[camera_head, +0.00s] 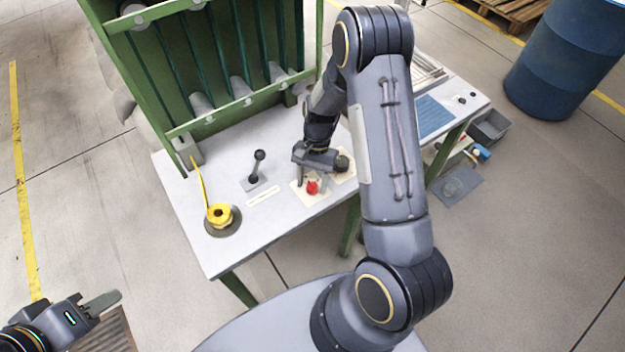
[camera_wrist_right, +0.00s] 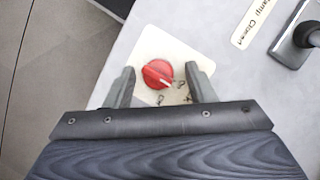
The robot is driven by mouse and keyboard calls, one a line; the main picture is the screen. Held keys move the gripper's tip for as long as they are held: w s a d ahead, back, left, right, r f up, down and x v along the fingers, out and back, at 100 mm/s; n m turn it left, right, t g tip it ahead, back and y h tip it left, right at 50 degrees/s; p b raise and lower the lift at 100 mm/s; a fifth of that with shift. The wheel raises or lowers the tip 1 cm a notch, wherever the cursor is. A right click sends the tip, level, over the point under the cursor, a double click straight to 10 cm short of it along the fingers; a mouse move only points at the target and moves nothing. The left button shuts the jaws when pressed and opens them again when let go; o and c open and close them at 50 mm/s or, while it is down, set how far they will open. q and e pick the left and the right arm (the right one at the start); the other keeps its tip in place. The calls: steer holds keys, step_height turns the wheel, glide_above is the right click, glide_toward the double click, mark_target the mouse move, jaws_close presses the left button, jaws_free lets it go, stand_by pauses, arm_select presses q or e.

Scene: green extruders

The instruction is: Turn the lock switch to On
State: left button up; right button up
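The lock switch is a red round knob (camera_head: 312,187) on a cream plate (camera_head: 303,200) at the front of the grey table.
A dark round knob (camera_head: 342,164) on another plate sits right beside my right gripper. A black lever (camera_head: 257,165) and a yellow-handled valve (camera_head: 219,215) stand to the left on the table (camera_head: 262,222). A green machine frame (camera_head: 160,75) rises behind. A blue barrel (camera_head: 565,60) stands far right.

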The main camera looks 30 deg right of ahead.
steer(key=b+v, duration=0.1)
steer(key=v, duration=0.5)
steer(key=shift+w+d+r, duration=0.1)
steer(key=shift+d+r, duration=0.05)
steer(key=shift+r, duration=0.2)
steer(key=shift+w+d+r, duration=0.1)
steer(key=shift+d+r, duration=0.05)
steer(key=shift+r, duration=0.35)
steer(key=s+a+r+n+t+y, duration=0.1)
steer(key=s+r+n+t, duration=0.1)
steer(key=s+r, duration=0.35)
steer(key=s+a+r+n+t, duration=0.1)
steer(key=s+a+r+t, duration=0.1)
steer(key=r, duration=0.6)
steer(key=s+a+r+n+t, duration=0.1)
steer(key=s+r+n+t, duration=0.1)
steer(key=s, duration=0.4)
steer(key=s+a+r+n+t, duration=0.2)
steer(key=s+n+t, duration=0.1)
steer(key=s, duration=0.3)
steer(key=shift+s+a+n, duration=0.25)
steer(key=shift+a+n, duration=0.05)
